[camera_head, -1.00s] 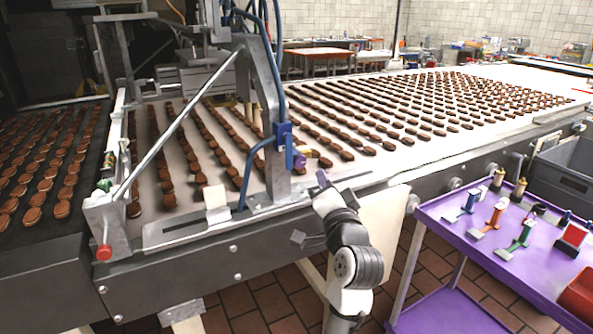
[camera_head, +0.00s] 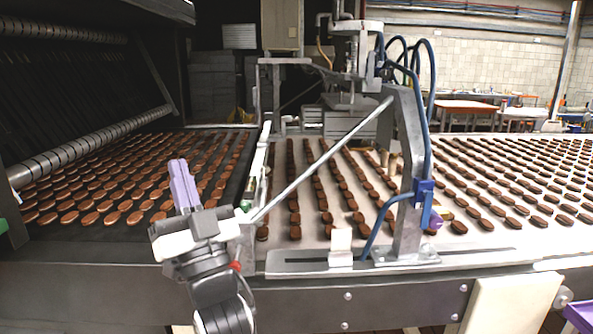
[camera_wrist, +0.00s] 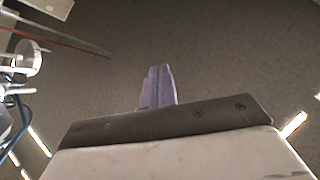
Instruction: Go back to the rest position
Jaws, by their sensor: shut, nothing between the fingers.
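My gripper (camera_head: 183,183) is raised in front of the conveyor in the head view, left of the middle. Its purple fingers point up and are closed together with nothing between them. In the wrist view the purple fingers (camera_wrist: 157,87) also stand together and empty, against a plain grey-brown surface. My white and grey arm rises from the bottom edge of the head view and hides part of the conveyor's front side.
A dark belt (camera_head: 75,228) with rows of brown biscuits lies behind my gripper. A white belt (camera_head: 300,241) with more rows continues right. A metal frame (camera_head: 408,170) with blue hoses and a diagonal rod (camera_head: 322,158) stands close right. A roller (camera_head: 95,143) is at left.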

